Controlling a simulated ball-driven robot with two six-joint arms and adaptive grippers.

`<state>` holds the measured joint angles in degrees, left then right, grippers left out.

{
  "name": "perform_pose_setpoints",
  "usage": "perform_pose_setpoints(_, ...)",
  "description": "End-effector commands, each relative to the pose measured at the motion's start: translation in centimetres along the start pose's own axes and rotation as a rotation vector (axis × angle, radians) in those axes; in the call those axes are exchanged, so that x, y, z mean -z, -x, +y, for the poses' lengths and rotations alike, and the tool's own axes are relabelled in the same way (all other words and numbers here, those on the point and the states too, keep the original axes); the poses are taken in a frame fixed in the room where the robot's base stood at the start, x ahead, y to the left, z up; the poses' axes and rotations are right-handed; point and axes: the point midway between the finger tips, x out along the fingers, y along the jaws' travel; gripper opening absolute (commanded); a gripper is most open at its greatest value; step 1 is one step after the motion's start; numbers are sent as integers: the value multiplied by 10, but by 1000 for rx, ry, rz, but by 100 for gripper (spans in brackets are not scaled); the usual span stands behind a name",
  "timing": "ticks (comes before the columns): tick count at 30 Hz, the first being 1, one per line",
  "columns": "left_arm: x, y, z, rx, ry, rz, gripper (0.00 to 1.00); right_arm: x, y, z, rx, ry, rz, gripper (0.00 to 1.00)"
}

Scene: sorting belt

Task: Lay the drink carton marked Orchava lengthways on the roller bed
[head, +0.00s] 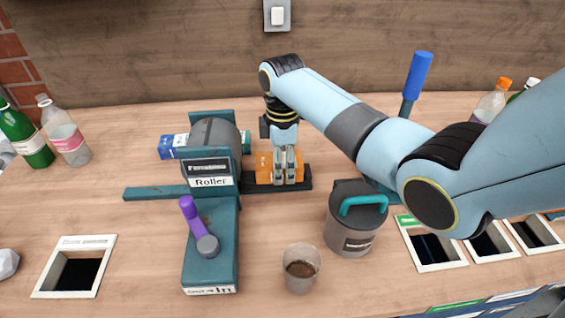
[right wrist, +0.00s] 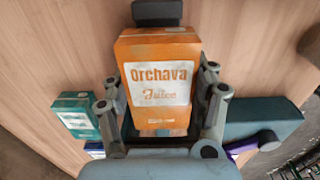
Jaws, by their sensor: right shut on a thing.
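The orange drink carton marked Orchava (head: 264,167) is in the jaws of my right gripper (head: 289,176), right of the Roller machine in the head view. In the right wrist view the Orchava carton (right wrist: 158,48) shows its label between the two fingers. The dark roller bed (head: 307,178) runs sideways under the carton, with its right end bare. The carton looks lined up along the bed, but I cannot tell whether it touches it. My left gripper is not in view.
The Roller machine (head: 210,182) with a purple lever (head: 190,212) stands left of the carton. A blue box (head: 171,147) lies behind it. A lidded grey pot (head: 348,235) and a cup (head: 299,283) stand in front. Bottles (head: 65,135) stand at the left.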

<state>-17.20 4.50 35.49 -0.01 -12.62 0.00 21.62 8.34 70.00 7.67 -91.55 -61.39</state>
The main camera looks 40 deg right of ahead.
Motion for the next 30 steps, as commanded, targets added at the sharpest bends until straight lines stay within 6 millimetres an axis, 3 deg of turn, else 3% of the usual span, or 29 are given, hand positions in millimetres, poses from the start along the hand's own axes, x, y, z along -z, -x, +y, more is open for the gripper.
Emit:
perform_pose_setpoints(11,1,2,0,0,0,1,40,0,-4,0,0,0,0,46)
perform_pose_setpoints(12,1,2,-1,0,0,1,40,0,-4,0,1,0,0,62)
perform_pose_setpoints(18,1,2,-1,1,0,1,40,0,-4,0,0,0,0,87)
perform_pose_setpoints(26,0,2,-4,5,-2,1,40,0,-4,0,0,0,0,87)
perform_pose_setpoints(30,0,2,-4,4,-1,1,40,1,8,1,-2,0,1,87)
